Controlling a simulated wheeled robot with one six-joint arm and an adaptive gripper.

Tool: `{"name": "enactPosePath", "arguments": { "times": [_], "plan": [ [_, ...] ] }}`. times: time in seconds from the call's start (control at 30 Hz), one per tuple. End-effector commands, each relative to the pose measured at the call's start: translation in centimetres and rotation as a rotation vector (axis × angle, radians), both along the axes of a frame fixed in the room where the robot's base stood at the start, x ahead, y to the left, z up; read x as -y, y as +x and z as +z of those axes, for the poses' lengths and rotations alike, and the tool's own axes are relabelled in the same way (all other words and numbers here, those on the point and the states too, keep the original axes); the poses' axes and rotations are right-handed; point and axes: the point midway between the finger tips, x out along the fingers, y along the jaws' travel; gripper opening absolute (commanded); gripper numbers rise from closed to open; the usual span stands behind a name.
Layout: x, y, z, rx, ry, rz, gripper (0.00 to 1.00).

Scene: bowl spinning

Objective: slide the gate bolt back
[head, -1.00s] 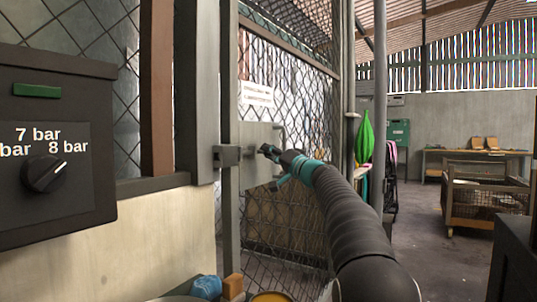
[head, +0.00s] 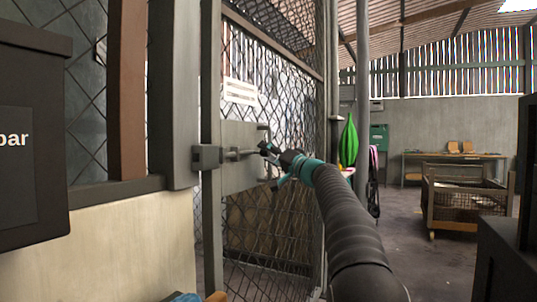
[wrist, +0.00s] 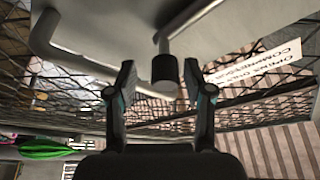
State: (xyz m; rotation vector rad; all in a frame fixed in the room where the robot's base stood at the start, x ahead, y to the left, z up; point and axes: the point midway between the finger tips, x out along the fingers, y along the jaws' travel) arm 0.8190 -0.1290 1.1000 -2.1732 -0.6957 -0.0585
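The mesh gate (head: 275,165) has a grey plate (head: 236,178) with the bolt rod (head: 240,153) lying across it, level with the bracket (head: 207,157) on the post. Whether the rod's end sits inside the bracket is unclear. In the wrist view the bolt's handle ends in a black knob (wrist: 165,70). My gripper (head: 268,152) is at the right end of the visible rod. In the wrist view my gripper (wrist: 160,82) is open, with the knob between its fingertips and a gap on each side.
A bent grey pull handle (wrist: 45,35) stands beside the knob. A white sign (head: 240,92) hangs on the mesh. A dark control box (head: 30,140) is at near left. A green hanging thing (head: 348,142) and a wire cart (head: 465,200) are at right, with open floor between.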

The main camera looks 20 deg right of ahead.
Motion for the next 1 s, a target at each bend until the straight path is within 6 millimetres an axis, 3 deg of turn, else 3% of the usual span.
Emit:
{"name": "enactPosePath", "arguments": {
  "times": [0.37,0.8,1.0],
  "plan": [
    [0.6,-1.3,-0.4,-0.001,-0.001,0.001,0.52],
    [4.3,-7.7,-2.4,-0.001,0.000,-0.004,0.52],
    [5.4,-9.6,-3.0,0.000,-0.001,-0.005,0.52]
  ]
}}
